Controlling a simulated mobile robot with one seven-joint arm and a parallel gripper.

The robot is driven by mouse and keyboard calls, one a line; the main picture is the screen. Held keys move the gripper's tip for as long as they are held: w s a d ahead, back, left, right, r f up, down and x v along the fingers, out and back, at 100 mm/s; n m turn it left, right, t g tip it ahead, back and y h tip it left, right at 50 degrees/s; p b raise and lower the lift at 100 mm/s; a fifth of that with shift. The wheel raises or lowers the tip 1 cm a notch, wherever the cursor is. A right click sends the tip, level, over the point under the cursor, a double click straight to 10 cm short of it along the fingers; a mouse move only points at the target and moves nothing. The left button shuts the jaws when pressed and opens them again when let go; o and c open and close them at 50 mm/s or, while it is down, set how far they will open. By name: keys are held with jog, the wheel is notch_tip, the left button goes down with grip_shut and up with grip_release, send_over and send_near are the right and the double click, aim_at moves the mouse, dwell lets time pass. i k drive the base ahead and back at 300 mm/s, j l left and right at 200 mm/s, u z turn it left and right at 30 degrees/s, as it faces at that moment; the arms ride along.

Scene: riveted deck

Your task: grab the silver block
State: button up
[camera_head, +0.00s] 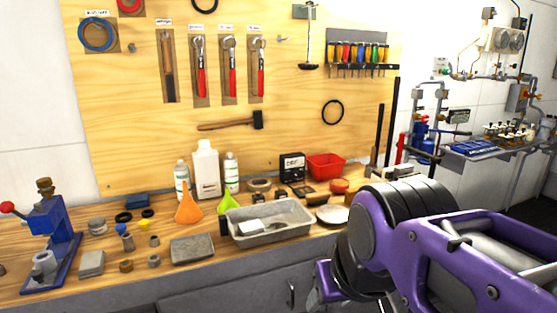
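A pale grey, silvery block (91,263) lies on the wooden workbench at the left, just right of the blue press. A larger flat grey block (192,247) lies nearer the bench's middle, left of the grey tray. I cannot tell for certain which of the two is the silver block. My purple and black arm fills the lower right, in front of the bench's right part. My gripper's fingers do not show, and nothing is seen held. Both grey blocks are clear of my arm.
A blue press (48,235) with a red knob stands at the left. A grey tray (270,232) holds pale items. Small metal parts, an orange funnel (188,205) and bottles (207,170) crowd the bench. A tool board (300,110) rises behind.

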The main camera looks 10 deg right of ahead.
aim_at(399, 169)
jog(key=i+l, duration=0.2)
jog(key=l, duration=0.2)
jog(key=i+l, duration=0.2)
jog(key=l, duration=0.2)
jog(key=i+l, duration=0.15)
jog(key=l, duration=0.25)
jog(key=i+l, duration=0.2)
jog(key=l, duration=0.25)
